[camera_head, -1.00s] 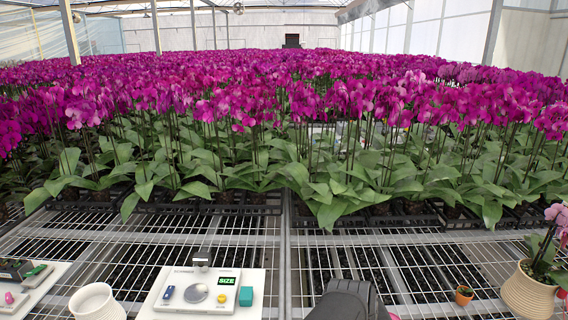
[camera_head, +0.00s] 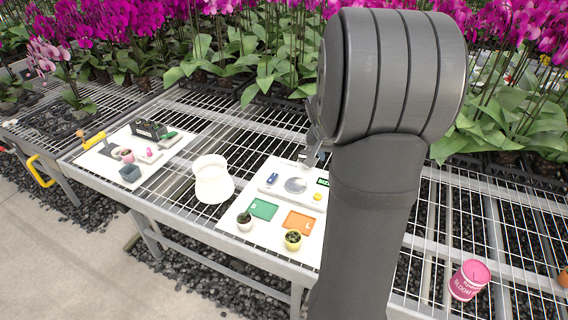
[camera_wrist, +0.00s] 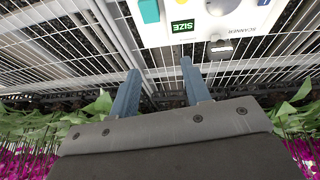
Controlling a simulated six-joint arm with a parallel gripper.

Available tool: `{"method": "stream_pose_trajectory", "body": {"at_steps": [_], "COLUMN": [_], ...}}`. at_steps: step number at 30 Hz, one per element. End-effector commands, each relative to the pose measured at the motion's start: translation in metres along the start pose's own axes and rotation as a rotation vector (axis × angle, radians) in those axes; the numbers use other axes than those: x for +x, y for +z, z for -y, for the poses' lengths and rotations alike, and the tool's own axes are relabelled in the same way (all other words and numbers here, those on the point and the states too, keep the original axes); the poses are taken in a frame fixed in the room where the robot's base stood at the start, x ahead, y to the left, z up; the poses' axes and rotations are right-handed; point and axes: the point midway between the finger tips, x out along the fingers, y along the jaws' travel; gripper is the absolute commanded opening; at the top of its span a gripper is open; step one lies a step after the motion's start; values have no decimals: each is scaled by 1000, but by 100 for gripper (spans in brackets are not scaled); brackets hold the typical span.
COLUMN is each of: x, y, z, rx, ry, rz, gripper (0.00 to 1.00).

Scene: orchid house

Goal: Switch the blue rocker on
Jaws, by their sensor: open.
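The blue rocker (camera_head: 272,179) is a small blue piece at the left end of the white scanner unit (camera_head: 263,188) in the head view. Whether it is on or off is too small to tell. In the wrist view a bit of blue (camera_wrist: 263,2) shows at the top edge, by the scanner unit (camera_wrist: 207,32). My gripper (camera_wrist: 160,68) is open and empty in the wrist view, its two fingers apart over the bench mesh, clear of the scanner unit. My arm hides the gripper and the scanner's right end in the head view.
A metal scanner post (camera_head: 309,156) rises behind the unit.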

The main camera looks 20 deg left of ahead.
Motion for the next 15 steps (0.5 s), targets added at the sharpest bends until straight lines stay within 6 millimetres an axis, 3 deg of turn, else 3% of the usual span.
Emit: {"method": "stream_pose_trajectory", "body": {"at_steps": [1, 3, 9, 12, 15], "x": [4, 7, 11, 11, 11], "y": [-3, -4, 6, 12, 17], "z": [34, 76, 178, 208, 223], "rx": [-2, 16, 62, 79, 89], "ry": [-14, -27, -57, -65, -69], "rz": [3, 5, 10, 12, 13], "gripper": [44, 44, 44, 44, 44]}}
